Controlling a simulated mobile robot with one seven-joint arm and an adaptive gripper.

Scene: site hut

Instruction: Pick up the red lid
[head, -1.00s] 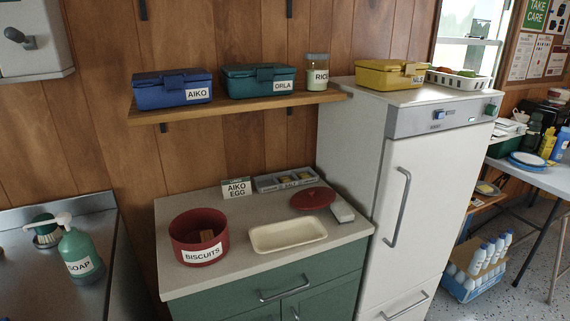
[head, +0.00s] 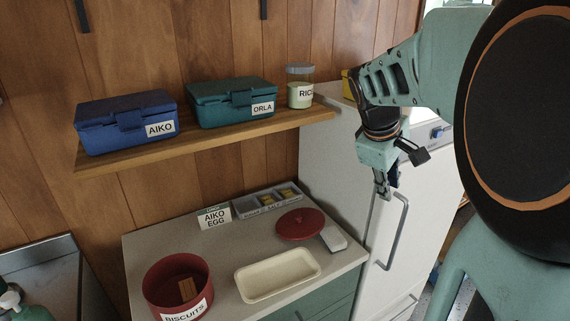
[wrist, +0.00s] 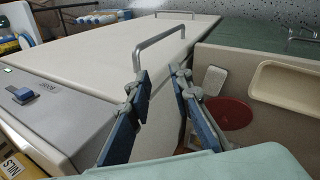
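The red lid (head: 300,224) lies flat on the counter, behind the cream tray (head: 278,274) and beside a small white block (head: 334,239). It also shows in the wrist view (wrist: 229,113), partly hidden by a finger. The red biscuits tin (head: 178,288) stands open at the counter's front left with a brown piece inside. My gripper (head: 384,190) hangs in front of the fridge, to the right of the lid and above counter height. In the wrist view its two blue fingers (wrist: 158,82) are apart with nothing held between them.
The tall fridge (head: 425,185) with its handle stands right of the counter. The shelf (head: 210,135) above holds a blue box (head: 125,120), a teal box (head: 232,102) and a rice jar (head: 300,88). A card (head: 214,217) and a grey divided tray (head: 268,200) stand behind the lid.

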